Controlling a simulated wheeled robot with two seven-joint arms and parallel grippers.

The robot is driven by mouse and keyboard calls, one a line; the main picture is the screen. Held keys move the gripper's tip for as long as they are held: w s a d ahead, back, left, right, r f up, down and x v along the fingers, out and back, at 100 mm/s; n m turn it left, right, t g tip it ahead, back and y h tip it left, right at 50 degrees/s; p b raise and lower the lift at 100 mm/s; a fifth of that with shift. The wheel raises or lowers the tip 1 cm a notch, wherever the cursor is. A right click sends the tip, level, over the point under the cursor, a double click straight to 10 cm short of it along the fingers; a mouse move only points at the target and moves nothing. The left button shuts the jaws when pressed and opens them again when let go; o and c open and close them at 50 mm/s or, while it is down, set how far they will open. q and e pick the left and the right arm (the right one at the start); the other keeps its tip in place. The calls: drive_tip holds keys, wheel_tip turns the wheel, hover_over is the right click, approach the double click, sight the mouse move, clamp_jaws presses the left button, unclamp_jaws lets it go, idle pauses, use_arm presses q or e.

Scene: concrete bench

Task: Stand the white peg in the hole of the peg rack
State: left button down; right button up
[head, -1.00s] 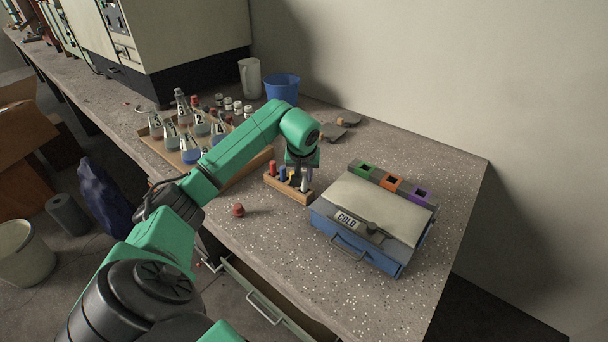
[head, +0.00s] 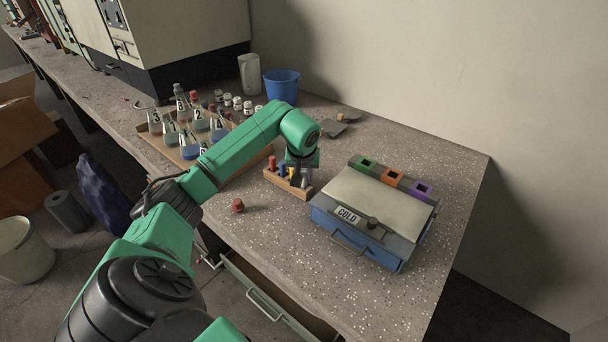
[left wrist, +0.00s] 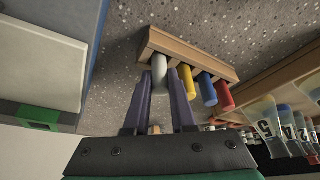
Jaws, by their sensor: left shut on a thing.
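The wooden peg rack (head: 287,187) stands on the bench, left of the cold box. Red (head: 271,162), blue (head: 283,170) and yellow (head: 293,175) pegs stand in a row in it. My left gripper (head: 304,172) is over the rack's right end, pointing down. In the left wrist view its two dark fingers are shut on the white peg (left wrist: 159,68). The white peg is in line with the other pegs, its far end at the rack's end position (left wrist: 148,52). I cannot tell how deep it sits, as the hole is hidden. My right gripper is not in view.
The blue cold box (head: 365,256) is close to the right of the rack. A tray of labelled flasks (head: 187,157) is to the left. A small red-brown object (head: 238,206) lies in front. A drawer (head: 275,305) stands open below the bench edge.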

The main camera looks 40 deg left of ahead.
use_arm(q)
drive_tip(key=shift+f, duration=0.2)
drive_tip(key=c, duration=0.7)
unclamp_jaws()
drive_tip(key=p+v, duration=0.1)
drive_tip(key=v, duration=1.3)
drive_tip(key=shift+s+d+r, duration=0.1)
drive_tip(key=shift+s+r, duration=0.05)
drive_tip(key=shift+r, duration=0.1)
